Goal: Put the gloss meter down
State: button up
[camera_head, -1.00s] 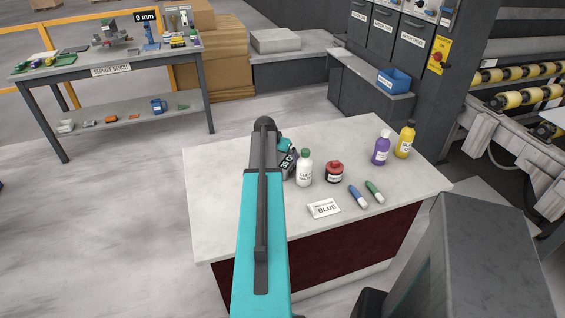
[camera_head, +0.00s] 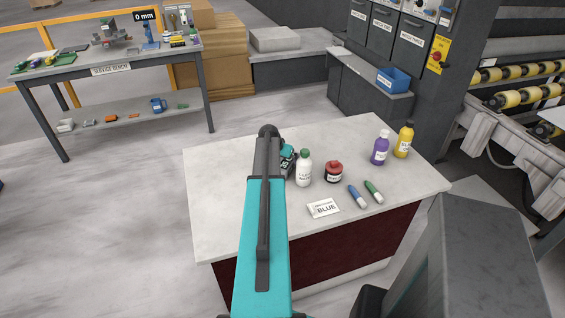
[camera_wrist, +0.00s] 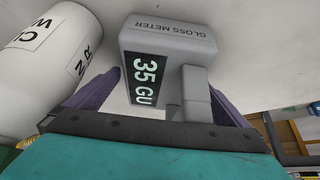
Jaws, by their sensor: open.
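The gloss meter (camera_wrist: 172,40) is a grey block with a dark display reading 35 GU. In the wrist view it sits between the two purple fingers of my gripper (camera_wrist: 163,88), which is open, with a gap visible at the left finger. In the head view the gloss meter (camera_head: 287,163) is a small dark shape at the far end of my arm, partly hidden by it. It is over the pale stone slab (camera_head: 225,205), left of the white bottle (camera_head: 304,172). Its underside is hidden, so I cannot tell for sure that it touches the slab.
The white bottle stands close beside my left finger in the wrist view. The slab's left side is clear.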

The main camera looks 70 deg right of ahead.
aim_at(283, 159)
jog(key=shift+c, duration=0.3)
jog(key=c, duration=1.6)
jog(key=shift+r, duration=0.1)
jog(key=shift+r, duration=0.15)
jog(key=shift+r+b, duration=1.35)
jog(key=shift+r, duration=3.45)
